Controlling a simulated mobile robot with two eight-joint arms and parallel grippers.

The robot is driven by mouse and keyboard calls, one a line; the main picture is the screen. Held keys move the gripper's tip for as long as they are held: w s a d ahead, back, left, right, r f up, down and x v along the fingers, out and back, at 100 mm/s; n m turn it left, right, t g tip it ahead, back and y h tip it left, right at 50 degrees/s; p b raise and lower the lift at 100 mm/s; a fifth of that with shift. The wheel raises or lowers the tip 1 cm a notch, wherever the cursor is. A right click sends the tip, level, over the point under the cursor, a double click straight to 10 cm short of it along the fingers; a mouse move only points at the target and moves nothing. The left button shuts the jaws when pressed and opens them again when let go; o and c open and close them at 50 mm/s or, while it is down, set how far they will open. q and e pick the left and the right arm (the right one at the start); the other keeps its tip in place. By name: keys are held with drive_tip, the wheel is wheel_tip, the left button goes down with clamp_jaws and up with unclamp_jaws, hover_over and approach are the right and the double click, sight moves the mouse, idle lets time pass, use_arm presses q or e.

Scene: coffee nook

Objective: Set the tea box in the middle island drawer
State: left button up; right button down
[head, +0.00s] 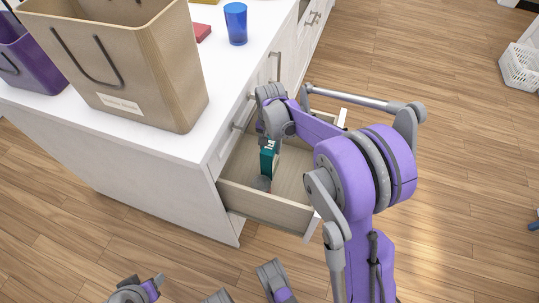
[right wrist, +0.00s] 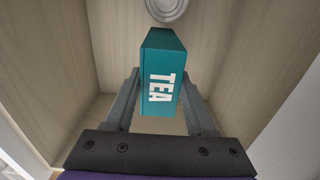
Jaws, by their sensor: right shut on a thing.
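The teal tea box (head: 268,161) is held by my right gripper inside the open island drawer (head: 265,206). In the right wrist view, the tea box (right wrist: 162,85) stands between the two grey fingers of my right gripper (right wrist: 160,98), with its white TEA lettering facing the camera. The gripper is shut on it. My right arm hides part of the drawer in the head view. Whether the box touches the drawer floor cannot be told. Grey and purple parts of mine show at the bottom edge of the head view, but no left gripper jaws are clear.
A round grey tin (right wrist: 171,9) lies in the drawer near the box. A white basket (head: 521,66) is on the wooden floor at right.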

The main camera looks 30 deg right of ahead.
wheel_tip(320, 180, down, 5)
drive_tip(key=shift+r+b, duration=0.1)
drive_tip(key=shift+b, duration=0.4)
drive_tip(key=shift+f, duration=0.25)
drive_tip(key=shift+c, duration=1.1)
unclamp_jaws()
drive_tip(key=shift+r, duration=0.1)
